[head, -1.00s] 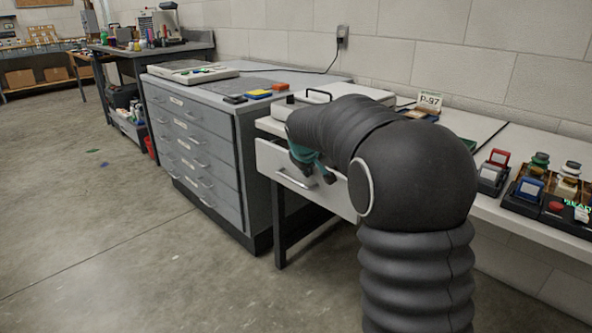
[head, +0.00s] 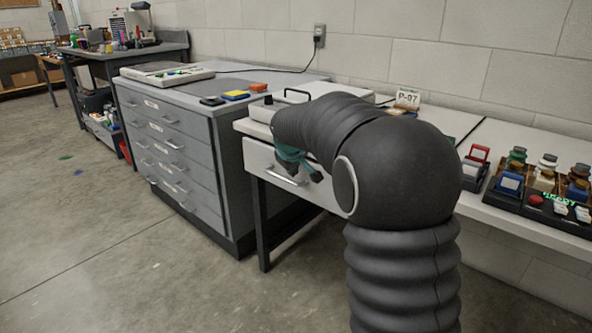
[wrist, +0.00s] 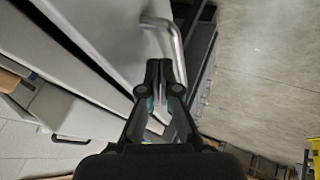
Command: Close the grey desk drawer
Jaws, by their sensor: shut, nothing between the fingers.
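The grey desk drawer (head: 262,160) is the pale front with a bar handle (head: 287,181) under the left end of the white desk. Its front looks close to the desk edge; whether a small gap remains I cannot tell, and my arm covers its right part. In the wrist view the drawer front (wrist: 105,25) fills the upper left, with the metal handle (wrist: 178,50) curving beside my fingers. My gripper (wrist: 158,66) is shut and empty, its fingertips at the drawer front beside the handle. In the head view my gripper (head: 312,174) is partly hidden by my arm.
A grey cabinet of drawers (head: 175,150) stands left of the desk (head: 470,205). A black desk leg (head: 261,230) is below the drawer. Stamps and small bottles (head: 540,185) stand on the desk at the right. The floor (head: 90,250) in front is clear.

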